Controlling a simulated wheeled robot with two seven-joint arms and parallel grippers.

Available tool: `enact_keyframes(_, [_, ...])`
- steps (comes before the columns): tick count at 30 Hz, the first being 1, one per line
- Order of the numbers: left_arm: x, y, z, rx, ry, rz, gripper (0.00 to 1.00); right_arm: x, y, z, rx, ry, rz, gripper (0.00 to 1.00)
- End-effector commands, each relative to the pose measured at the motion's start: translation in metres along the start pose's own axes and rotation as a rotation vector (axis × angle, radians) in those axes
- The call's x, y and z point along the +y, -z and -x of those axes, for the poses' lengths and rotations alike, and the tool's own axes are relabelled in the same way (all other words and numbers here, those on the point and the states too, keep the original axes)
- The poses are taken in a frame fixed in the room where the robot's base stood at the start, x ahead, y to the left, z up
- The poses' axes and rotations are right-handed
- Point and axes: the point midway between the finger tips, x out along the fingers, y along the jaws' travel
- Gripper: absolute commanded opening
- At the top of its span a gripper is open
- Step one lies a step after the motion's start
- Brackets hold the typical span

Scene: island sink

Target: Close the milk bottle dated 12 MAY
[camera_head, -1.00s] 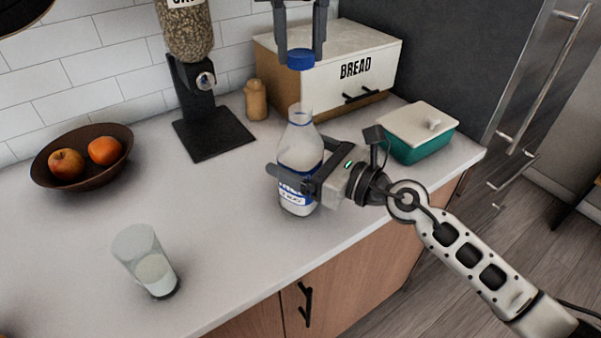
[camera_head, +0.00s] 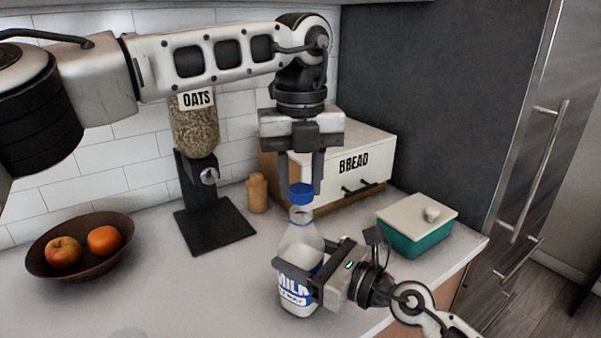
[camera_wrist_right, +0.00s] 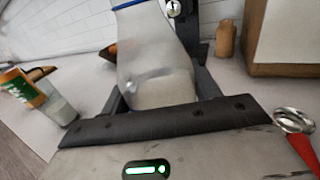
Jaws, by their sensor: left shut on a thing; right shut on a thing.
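The clear milk bottle (camera_head: 301,240) stands upright on the counter, with a blue and white MILK label whose small date print I cannot read surely. My right gripper (camera_head: 296,280) is shut around its lower body. The bottle also fills the middle of the right wrist view (camera_wrist_right: 155,60). My left gripper (camera_head: 302,182) points down from above and is shut on the blue cap (camera_head: 301,194). A blue edge (camera_wrist_right: 128,4) shows at the bottle's top in the wrist view.
Behind are an oats dispenser (camera_head: 199,180), a wooden shaker (camera_head: 257,192) and a bread box (camera_head: 352,170). A teal container (camera_head: 415,235) is right, a fruit bowl (camera_head: 78,272) left. The wrist view shows a glass (camera_wrist_right: 62,108), a carton (camera_wrist_right: 18,88) and a red-handled tool (camera_wrist_right: 300,135).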

Motion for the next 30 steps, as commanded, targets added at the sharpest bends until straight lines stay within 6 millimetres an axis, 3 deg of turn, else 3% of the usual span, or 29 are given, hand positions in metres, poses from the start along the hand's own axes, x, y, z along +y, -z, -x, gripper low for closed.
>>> enact_keyframes(11, [0.000,0.000,0.000,0.000,0.000,-0.001,0.12,0.000,0.000,0.000,0.001,0.000,0.000,0.21])
enact_keyframes(22, [-0.001,0.000,-0.017,0.000,0.000,-0.002,0.12,0.000,0.000,0.000,0.001,0.000,0.000,0.21])
enact_keyframes(30, [-0.001,0.000,-0.018,0.000,0.000,-0.001,0.12,0.000,0.000,0.000,0.001,0.000,0.000,0.21])
